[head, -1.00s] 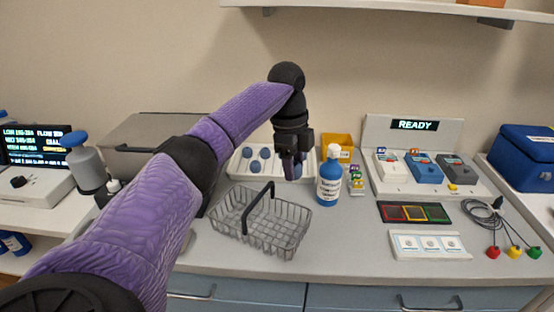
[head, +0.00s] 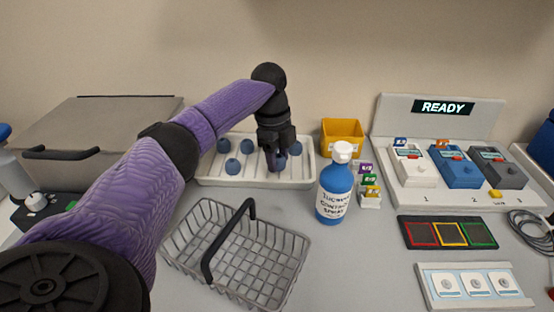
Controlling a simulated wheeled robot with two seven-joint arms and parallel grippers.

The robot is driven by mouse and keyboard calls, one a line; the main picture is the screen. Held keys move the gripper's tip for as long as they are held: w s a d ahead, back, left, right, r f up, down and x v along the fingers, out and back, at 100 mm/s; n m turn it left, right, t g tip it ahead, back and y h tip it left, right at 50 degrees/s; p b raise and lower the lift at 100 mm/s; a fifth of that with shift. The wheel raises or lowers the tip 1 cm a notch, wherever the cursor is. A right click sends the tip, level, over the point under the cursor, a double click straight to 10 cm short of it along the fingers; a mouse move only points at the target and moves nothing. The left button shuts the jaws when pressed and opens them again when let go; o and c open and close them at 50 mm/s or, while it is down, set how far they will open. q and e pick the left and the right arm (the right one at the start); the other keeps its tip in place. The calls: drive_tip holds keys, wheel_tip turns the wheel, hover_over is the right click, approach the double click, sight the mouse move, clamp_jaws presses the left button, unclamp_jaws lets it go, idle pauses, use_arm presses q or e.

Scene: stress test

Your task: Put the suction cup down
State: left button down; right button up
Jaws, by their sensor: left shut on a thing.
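My left gripper (head: 275,160) is over the white tray (head: 211,172) at the back middle of the counter. It points down and is shut on a blue suction cup (head: 281,163), which is mostly hidden by the fingers. Whether this cup touches the tray cannot be told. Several other blue suction cups, such as one at the left (head: 232,167) and one at the right (head: 295,155), sit in the tray around the gripper. My right gripper is not in view.
A grey wire basket (head: 190,262) with a black handle stands in front of the tray. A blue spray bottle (head: 335,190) stands close to the tray's right end, with a yellow bin (head: 343,136) behind. A READY panel (head: 440,108) with three devices is at right.

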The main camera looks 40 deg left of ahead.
use_arm(q)
drive_tip(key=shift+f, duration=0.95)
drive_tip(key=shift+r, duration=0.2)
drive_tip(key=c, duration=0.6)
unclamp_jaws()
drive_tip(key=shift+f, duration=0.1)
drive_tip(key=shift+o, duration=0.4)
wheel_tip(320, 180, up, 12)
drive_tip(key=a+p, duration=0.1)
drive_tip(key=p, duration=0.3)
drive_tip(key=shift+a+p, duration=0.2)
drive_tip(key=shift+p, duration=0.15)
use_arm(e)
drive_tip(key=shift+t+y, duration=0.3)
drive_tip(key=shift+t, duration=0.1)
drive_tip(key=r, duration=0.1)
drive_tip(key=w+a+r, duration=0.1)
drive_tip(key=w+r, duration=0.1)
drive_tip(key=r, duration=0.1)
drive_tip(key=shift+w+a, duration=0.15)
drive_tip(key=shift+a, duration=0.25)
use_arm(q)
drive_tip(key=shift+s, duration=0.1)
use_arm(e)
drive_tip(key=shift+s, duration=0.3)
